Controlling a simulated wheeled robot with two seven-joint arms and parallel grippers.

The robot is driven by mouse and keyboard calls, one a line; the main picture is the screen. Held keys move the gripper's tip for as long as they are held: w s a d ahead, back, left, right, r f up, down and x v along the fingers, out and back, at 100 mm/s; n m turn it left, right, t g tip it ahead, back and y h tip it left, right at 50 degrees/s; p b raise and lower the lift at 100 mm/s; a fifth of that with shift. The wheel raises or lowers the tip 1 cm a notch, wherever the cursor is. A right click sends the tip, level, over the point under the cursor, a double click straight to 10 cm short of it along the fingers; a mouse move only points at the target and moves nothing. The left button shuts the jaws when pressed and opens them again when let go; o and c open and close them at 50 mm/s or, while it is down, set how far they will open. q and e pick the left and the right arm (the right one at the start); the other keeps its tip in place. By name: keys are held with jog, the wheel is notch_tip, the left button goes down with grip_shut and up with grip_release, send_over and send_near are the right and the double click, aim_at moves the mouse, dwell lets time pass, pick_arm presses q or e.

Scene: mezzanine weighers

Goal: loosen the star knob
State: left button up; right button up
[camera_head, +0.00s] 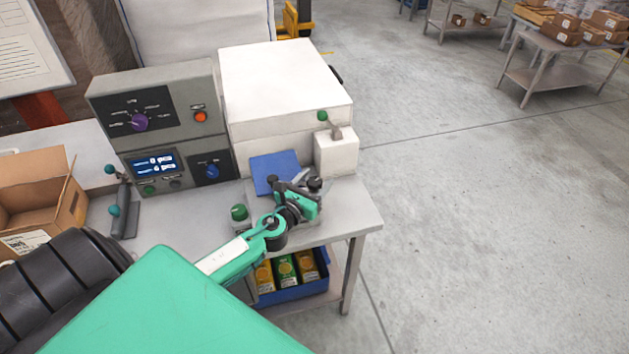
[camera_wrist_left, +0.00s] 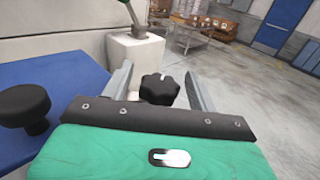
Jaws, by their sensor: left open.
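The star knob (camera_wrist_left: 158,89) is black and lobed, with a small pale mark on its face. In the left wrist view it sits between the two grey fingers of my left gripper (camera_wrist_left: 159,72), with a visible gap on each side. In the head view the black knob (camera_head: 315,183) shows at the end of my left gripper (camera_head: 303,184), by the machine's blue plate (camera_head: 273,168). The left gripper is open and holds nothing. The knob's stem is hidden behind the gripper. My right gripper is not in view.
A smooth round black knob (camera_wrist_left: 24,105) stands left of the gripper. A white block (camera_head: 337,154) with a green-tipped lever (camera_head: 323,117) is just behind. Open floor lies to the right of the steel table (camera_head: 362,215).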

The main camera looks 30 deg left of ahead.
pick_arm(q)
jog(key=c, duration=1)
